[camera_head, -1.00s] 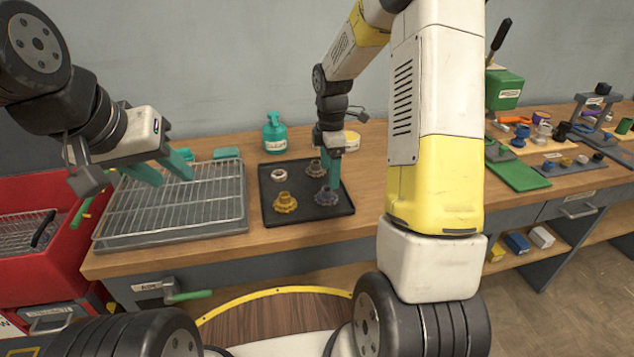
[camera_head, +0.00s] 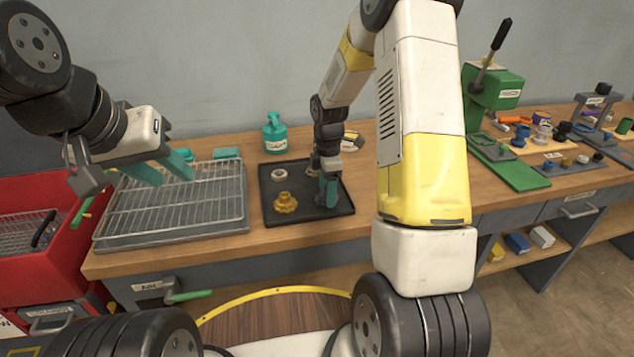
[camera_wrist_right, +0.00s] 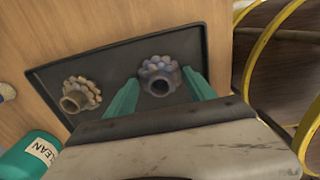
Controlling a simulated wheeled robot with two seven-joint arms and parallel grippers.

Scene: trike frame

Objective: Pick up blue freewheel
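The blue freewheel (camera_wrist_right: 148,69) lies on the black tray (camera_head: 268,217), between the two teal fingers of my right gripper in the right wrist view. My right gripper (camera_wrist_right: 160,77) is open around it, with a small gap showing beside the fingers. In the head view my right gripper (camera_head: 328,192) is low over the tray's right side and hides most or all of the blue freewheel. My left gripper (camera_head: 172,177) is open and empty above the wire rack.
A gold freewheel (camera_head: 285,202) and a pale ring (camera_head: 280,174) lie on the tray's left side. A grey-brown toothed part (camera_wrist_right: 84,93) lies behind the blue one. A teal bottle (camera_head: 274,135) stands behind the tray. The wire rack (camera_head: 222,207) is to its left.

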